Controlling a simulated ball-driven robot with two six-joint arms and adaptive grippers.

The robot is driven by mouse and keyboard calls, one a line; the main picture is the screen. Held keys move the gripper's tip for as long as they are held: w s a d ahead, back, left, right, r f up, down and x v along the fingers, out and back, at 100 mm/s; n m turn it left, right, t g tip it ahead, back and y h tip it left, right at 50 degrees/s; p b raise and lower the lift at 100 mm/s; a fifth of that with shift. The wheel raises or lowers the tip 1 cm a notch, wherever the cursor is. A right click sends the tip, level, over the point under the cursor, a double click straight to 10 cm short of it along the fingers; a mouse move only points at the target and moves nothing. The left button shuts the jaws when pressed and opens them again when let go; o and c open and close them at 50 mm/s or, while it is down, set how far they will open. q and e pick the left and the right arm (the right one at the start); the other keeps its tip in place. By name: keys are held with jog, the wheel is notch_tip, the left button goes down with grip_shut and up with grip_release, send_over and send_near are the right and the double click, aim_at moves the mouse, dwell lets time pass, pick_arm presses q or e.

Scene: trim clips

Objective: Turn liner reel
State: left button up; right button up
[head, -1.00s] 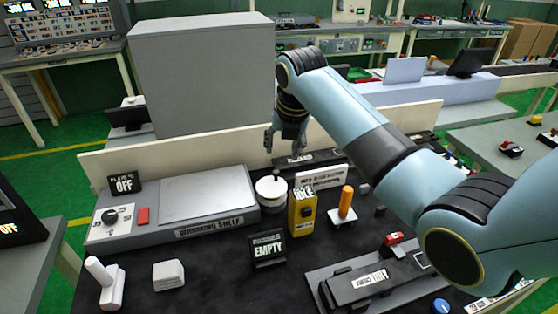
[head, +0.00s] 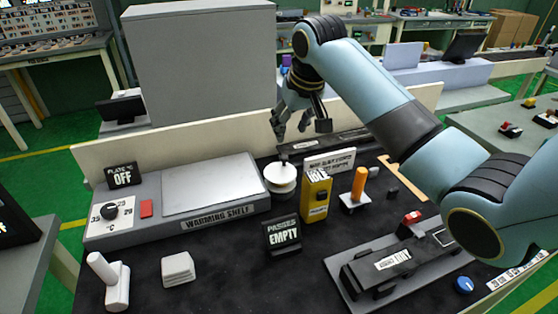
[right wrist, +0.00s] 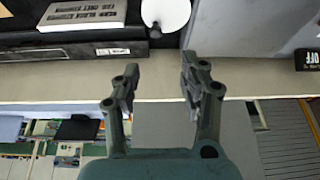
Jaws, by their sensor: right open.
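The liner reel appears to be the white spool (head: 280,175) with a round top, on the dark bench right of the warming shelf. In the right wrist view a white disc (right wrist: 166,12), likely its top, shows at the upper edge. My right gripper (head: 292,122) hangs above and behind the spool, near the back panel. Its two fingers are spread and empty, pointing toward the bench in the right wrist view (right wrist: 160,68), apart from the disc. My left gripper is not in view.
A yellow "IDLE" box (head: 316,197) and an orange post (head: 358,184) stand right of the spool. The warming shelf (head: 210,185) is at left, and an "EMPTY" sign (head: 283,236) is in front. A low cream back panel (head: 180,145) runs behind. Dark bench surface is clear at front centre.

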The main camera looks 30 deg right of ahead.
aim_at(284, 157)
jog(key=x, duration=1.1)
jog(key=shift+s+d+f, duration=0.2)
jog(key=shift+d+f, duration=0.1)
jog(key=shift+f, duration=0.1)
grip_shut()
